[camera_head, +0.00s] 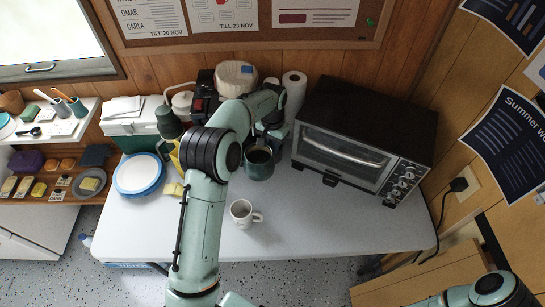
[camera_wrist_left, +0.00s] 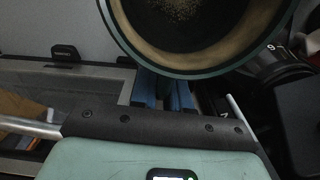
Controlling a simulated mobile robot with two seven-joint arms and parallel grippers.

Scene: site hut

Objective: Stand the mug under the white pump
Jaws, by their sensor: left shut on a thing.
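A dark green mug (camera_head: 259,165) is near the back middle of the table, just left of the black oven. My left gripper (camera_head: 263,145) is at its far side, partly hidden by my arm, and is shut on it. In the left wrist view the mug (camera_wrist_left: 198,72) fills the top, with a dark rim and brown inside. The blue-padded fingers (camera_wrist_left: 164,92) meet it below the rim. I cannot tell if its base touches the table. A white round-topped container (camera_head: 237,74) stands behind my arm; a white spouted vessel (camera_head: 181,102) stands left of it. I cannot tell which is the pump. My right gripper is out of view.
A white mug (camera_head: 241,213) stands on the grey table (camera_head: 330,225) in front. The black oven (camera_head: 362,140) takes the right. The front right of the table is clear.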

